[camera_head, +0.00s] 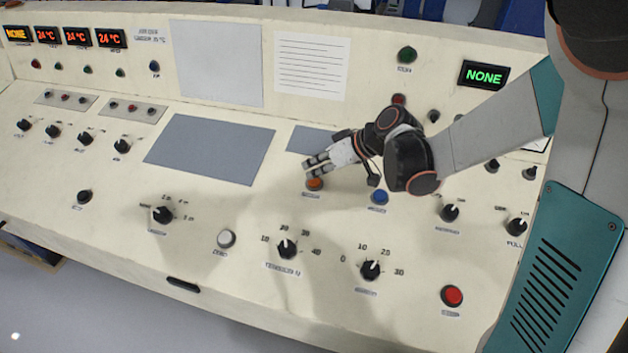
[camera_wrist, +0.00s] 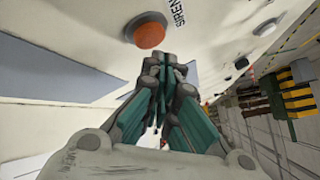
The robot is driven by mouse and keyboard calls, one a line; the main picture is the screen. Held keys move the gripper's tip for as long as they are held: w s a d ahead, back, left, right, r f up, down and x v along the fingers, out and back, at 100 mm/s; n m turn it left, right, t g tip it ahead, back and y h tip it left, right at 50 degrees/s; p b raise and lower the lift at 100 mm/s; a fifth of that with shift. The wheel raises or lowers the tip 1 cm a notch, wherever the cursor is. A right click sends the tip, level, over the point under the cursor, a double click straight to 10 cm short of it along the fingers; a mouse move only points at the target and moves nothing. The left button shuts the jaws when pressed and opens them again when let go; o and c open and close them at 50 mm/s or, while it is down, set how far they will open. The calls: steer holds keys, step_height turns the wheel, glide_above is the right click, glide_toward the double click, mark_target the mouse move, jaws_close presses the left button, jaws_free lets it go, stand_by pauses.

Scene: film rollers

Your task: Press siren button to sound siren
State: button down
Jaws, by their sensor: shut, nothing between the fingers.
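The siren button is an orange round push button (camera_head: 314,184) on the sloped cream control panel (camera_head: 200,270). It also shows in the wrist view, where the orange button (camera_wrist: 145,30) sits at the top beside a printed "SIREN" label (camera_wrist: 178,14). My gripper (camera_head: 312,164) is shut and empty. In the head view it lies just above the orange button in the picture. In the wrist view my fingertips (camera_wrist: 168,62) end just below and to the right of the button, with a small gap in the picture. Whether they touch the panel cannot be told.
A blue button (camera_head: 380,197) is right of the orange one. A white button (camera_head: 226,239), a red button (camera_head: 452,295) and several black knobs, such as one dial (camera_head: 287,249), stand nearby. A flat grey plate (camera_head: 212,150) lies left. Displays read "NONE" (camera_head: 483,75).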

mark_target(313, 185)
steer(key=shift+f, duration=0.15)
stand_by(0.7)
steer(key=shift+f+b, duration=0.25)
steer(key=shift+b, duration=0.15)
steer(key=shift+w+f+b, duration=0.15)
steer(key=shift+f+b, duration=0.25)
steer(key=shift+f, duration=0.05)
stand_by(0.6)
steer(key=shift+r, duration=0.15)
steer(key=shift+s+r+p, duration=0.2)
steer(key=shift+r+p, duration=0.45)
steer(key=shift+r, duration=0.1)
steer(key=shift+s+a+r+p, duration=0.1)
steer(key=shift+s+r+p, duration=0.05)
steer(key=shift+r+p, duration=0.55)
steer(key=shift+s+a+r+p, duration=0.15)
steer(key=shift+r+p, duration=0.3)
steer(key=shift+r, duration=0.45)
steer(key=shift+s+d+r+p, duration=0.1)
steer(key=shift+s+r+p, duration=0.1)
steer(key=shift+r+p, duration=0.5)
steer(key=shift+r, duration=0.1)
